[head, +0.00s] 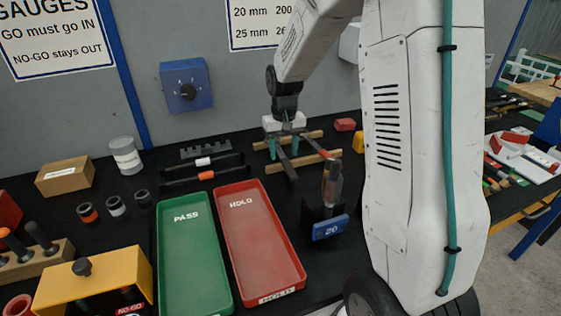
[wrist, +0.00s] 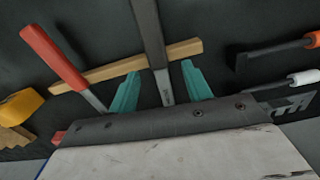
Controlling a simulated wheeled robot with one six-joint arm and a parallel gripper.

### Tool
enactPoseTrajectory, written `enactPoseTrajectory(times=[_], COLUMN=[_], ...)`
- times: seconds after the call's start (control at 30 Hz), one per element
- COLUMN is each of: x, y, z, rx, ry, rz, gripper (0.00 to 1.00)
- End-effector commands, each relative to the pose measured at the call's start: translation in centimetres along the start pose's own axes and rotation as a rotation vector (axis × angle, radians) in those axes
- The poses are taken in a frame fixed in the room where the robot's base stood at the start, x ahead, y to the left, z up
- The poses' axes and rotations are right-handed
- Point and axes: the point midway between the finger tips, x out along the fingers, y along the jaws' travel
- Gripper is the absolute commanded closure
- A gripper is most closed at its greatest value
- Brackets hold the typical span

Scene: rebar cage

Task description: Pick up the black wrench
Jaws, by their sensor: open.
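The black wrench (wrist: 147,28), a long dark grey bar, lies across a wooden rail on the dark bench top. In the head view, the wrench (head: 287,167) rests over two wooden rails at the back of the bench. My gripper (head: 284,153) points down over it. In the wrist view my gripper's (wrist: 161,72) two teal fingers stand apart, one on each side of the wrench, with a visible gap on both sides. The wrench's far end is hidden beneath the gripper body.
A red-handled tool (wrist: 54,55) lies on the same wooden rail (wrist: 185,50), close to my left finger. Orange- and white-banded gauges (head: 205,175) lie to the left. Green (head: 187,290) and red (head: 262,245) trays fill the front. A stand marked 20 (head: 330,228) is near my arm.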

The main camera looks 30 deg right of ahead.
Motion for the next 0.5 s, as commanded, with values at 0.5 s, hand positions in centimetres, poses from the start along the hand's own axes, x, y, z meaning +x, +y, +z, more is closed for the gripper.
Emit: enactPoseTrajectory(times=[0.5], x=[1.53], y=[-0.01], z=[-0.07], rx=[0.0], ry=[0.002], rz=[0.0], gripper=[0.87])
